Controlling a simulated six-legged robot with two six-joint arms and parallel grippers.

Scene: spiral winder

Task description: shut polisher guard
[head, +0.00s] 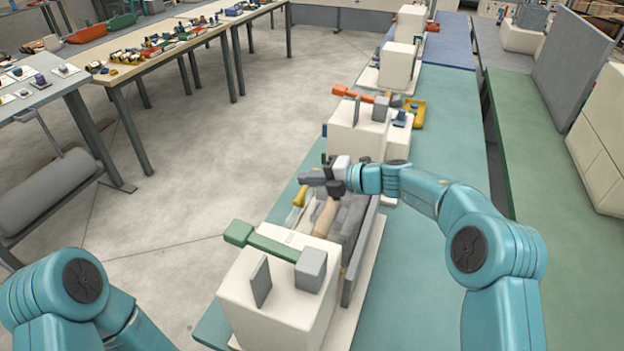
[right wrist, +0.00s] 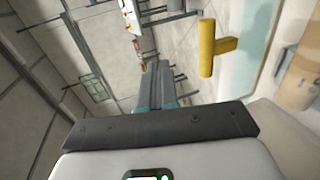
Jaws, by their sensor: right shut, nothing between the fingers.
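The machine on the near bench has a white block with a green bar (head: 265,243) on top. Behind it lies an open bay with grey, tan and yellow parts (head: 325,215). A long grey panel (head: 360,255) stands upright along the bay's right side; it looks like the guard, though I cannot be sure. My right gripper (head: 308,180) is above the far end of the bay, pointing left, shut and empty. Its shut fingers also show in the right wrist view (right wrist: 157,82). It hides part of the bay. My left arm shows at lower left, its gripper out of view.
A second white block with an orange lever (head: 355,94) stands just beyond my right gripper. A yellow tray (head: 416,112) lies beside it. A yellow T-shaped part (right wrist: 215,48) shows in the right wrist view. The teal bench top (head: 440,240) is clear right of the machine.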

